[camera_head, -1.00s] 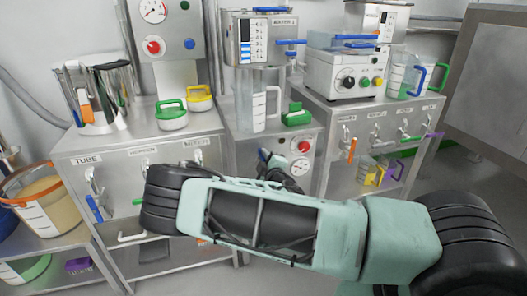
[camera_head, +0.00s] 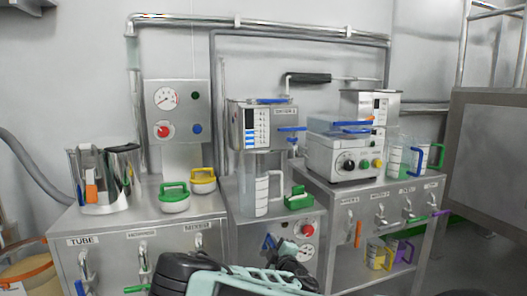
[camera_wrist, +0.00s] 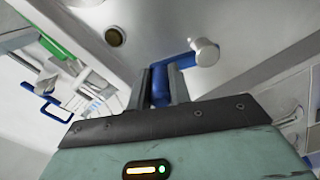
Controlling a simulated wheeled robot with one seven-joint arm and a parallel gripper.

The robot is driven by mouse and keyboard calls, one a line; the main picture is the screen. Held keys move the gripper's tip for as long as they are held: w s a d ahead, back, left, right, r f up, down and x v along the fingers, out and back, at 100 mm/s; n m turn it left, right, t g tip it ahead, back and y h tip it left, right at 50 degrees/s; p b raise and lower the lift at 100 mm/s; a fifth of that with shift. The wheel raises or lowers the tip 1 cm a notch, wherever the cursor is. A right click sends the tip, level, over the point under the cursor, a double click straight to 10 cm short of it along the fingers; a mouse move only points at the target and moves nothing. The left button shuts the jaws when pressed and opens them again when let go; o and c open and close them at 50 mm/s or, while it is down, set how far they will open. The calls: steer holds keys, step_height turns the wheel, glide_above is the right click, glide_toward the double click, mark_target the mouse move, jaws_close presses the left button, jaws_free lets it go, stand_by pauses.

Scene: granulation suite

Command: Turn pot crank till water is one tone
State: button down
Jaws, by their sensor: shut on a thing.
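In the wrist view, my gripper (camera_wrist: 161,84) is shut on a blue handle (camera_wrist: 188,60) that joins a round silver hub (camera_wrist: 206,52) on a grey metal face. In the head view, a blue piece (camera_head: 269,242) shows at the front of the middle cabinet beside a red knob. My arm hides much of that spot, and the fingers do not show clearly there. A steel pot (camera_head: 126,176) with an orange clip stands on the left cabinet. I cannot tell which part is the pot's crank, and no water tone shows inside the pot.
A clear jug (camera_head: 254,190) stands under the steel dispenser (camera_head: 250,130). Green-handled (camera_head: 174,203) and yellow-handled (camera_head: 203,185) lids lie on the left cabinet (camera_head: 105,240). A white machine (camera_head: 342,158) and jugs (camera_head: 397,160) stand on the right cabinet. A red knob (camera_head: 307,230) is close to my arm.

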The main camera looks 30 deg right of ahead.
steer(key=shift+d+f+b, duration=1.5)
steer(key=shift+f+b, duration=1.4)
steer(key=shift+f, duration=1.8)
steer(key=shift+w+a+r+p, duration=0.1)
steer(key=shift+a+r+p, duration=0.5)
steer(key=shift+r+p, duration=0.6)
steer(key=shift+s+a+r+p, duration=0.1)
steer(key=shift+a+r+p, duration=0.7)
steer(key=shift+r, duration=0.65)
steer(key=shift+w+a+r+p, duration=0.1)
steer(key=shift+a+r+p, duration=0.35)
steer(key=shift+r+p, duration=0.85)
steer(key=shift+s+d+f+b, duration=0.2)
steer(key=shift+d+f+b, duration=0.1)
steer(key=shift+d+f, duration=0.3)
steer(key=shift+s+d+f+b, duration=0.15)
steer(key=shift+d+f+b, duration=0.15)
steer(key=shift+d, duration=0.35)
steer(key=c, duration=1.7)
jaws_free()
